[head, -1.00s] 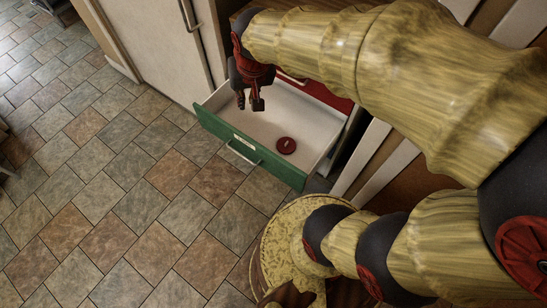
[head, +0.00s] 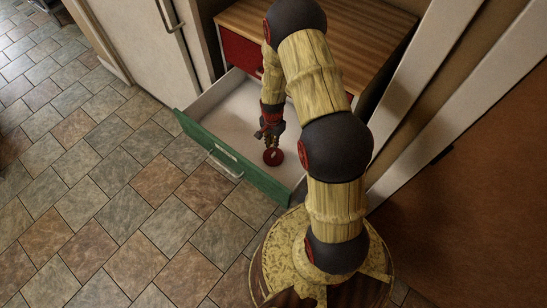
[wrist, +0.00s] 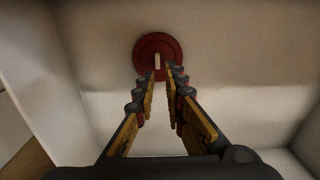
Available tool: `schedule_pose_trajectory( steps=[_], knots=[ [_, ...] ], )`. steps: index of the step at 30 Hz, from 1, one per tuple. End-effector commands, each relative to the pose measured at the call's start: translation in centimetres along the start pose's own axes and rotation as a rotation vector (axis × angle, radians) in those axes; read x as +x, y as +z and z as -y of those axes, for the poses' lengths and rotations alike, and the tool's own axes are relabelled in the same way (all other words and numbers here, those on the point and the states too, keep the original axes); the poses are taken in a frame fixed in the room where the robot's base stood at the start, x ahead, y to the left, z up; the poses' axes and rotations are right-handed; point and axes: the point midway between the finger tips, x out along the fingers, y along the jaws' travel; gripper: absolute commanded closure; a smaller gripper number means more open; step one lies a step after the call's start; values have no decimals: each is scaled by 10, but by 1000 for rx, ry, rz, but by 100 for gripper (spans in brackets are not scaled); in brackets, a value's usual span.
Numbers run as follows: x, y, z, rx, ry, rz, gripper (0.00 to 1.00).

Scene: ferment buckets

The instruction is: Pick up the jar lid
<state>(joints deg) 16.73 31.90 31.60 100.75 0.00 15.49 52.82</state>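The jar lid (head: 271,160) is a small dark red disc inside the open green-fronted drawer (head: 230,162). In the wrist view the jar lid (wrist: 145,48) lies flat on the pale drawer floor, with a narrow pale mark or grip at its middle. My gripper (head: 271,146) points down into the drawer, directly over the lid. In the wrist view my gripper (wrist: 161,76) shows its two fingers apart, a narrow gap between the tips at the lid's near edge. Nothing is held. I cannot tell whether the tips touch the lid.
The drawer walls stand around my gripper, and the drawer floor beside the lid is clear. A wooden-topped cabinet (head: 335,38) is behind the drawer. A pale fridge-like door (head: 130,45) is at the left. Tiled floor (head: 110,190) lies open in front.

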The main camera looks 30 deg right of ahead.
Motion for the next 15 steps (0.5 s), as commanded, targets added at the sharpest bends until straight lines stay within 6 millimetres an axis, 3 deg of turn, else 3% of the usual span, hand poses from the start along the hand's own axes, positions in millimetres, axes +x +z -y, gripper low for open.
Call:
schedule_pose_trajectory(
  steps=[15],
  knots=[
    [54,0,-4,9,5,4,89]
  ],
)
